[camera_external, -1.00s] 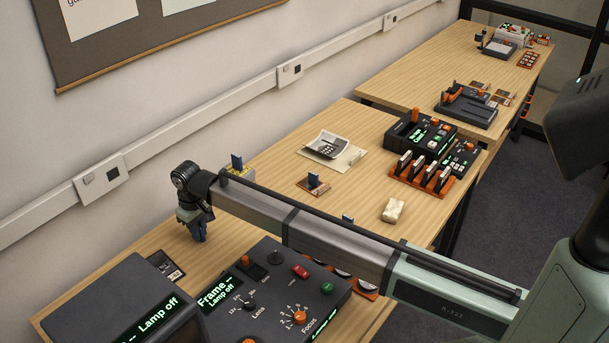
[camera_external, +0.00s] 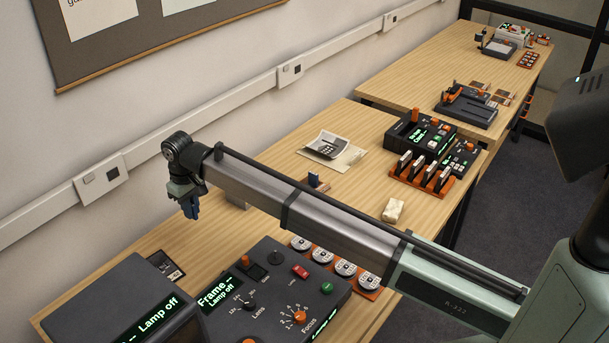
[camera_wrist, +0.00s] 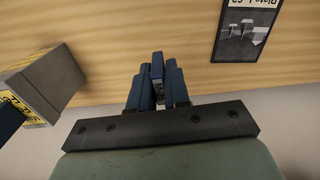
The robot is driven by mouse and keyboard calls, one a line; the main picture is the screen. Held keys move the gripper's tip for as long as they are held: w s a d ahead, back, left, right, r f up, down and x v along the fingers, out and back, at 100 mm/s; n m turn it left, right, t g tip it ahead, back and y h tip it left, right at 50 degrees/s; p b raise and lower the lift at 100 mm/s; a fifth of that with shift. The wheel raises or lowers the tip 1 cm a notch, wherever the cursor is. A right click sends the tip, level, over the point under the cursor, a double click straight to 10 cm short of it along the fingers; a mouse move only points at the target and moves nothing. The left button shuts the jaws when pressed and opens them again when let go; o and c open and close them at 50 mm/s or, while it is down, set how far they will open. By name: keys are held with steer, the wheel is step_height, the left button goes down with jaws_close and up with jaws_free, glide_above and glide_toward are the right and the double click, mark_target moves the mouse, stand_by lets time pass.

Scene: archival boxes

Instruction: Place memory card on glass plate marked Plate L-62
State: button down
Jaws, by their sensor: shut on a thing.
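My gripper (camera_external: 190,208) is shut on a small blue memory card (camera_wrist: 157,68), held upright between the two blue fingers. A pale printed label shows on the card in the wrist view. The glass plate (camera_wrist: 247,30) lies flat on the wooden bench at the upper right of the wrist view, a dark picture with upside-down lettering that seems to read Plate L-62, partly cut off. In the external view a dark plate (camera_external: 166,264) lies behind the consoles. My gripper is above the bench, to the upper right of that plate and apart from it.
A grey box with a yellow label (camera_wrist: 45,85) stands close to my gripper at the left of the wrist view. A dark Frame/Lens/Focus console (camera_external: 275,290) and a lamp unit (camera_external: 125,300) stand in front. The wall is behind. Bare bench surrounds the plate's far side.

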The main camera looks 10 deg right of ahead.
steer(key=n, duration=0.1)
glide_above(156, 261)
steer(key=s+d, duration=0.3)
steer(key=d, duration=0.1)
steer(key=shift+a+m, duration=0.8)
steer(key=shift+a, duration=0.6)
steer(key=f, duration=0.9)
steer(key=shift+s, duration=0.2)
steer(key=shift+f, duration=0.1)
steer(key=c, duration=1.1)
jaws_free()
step_height(156, 261, up, 12)
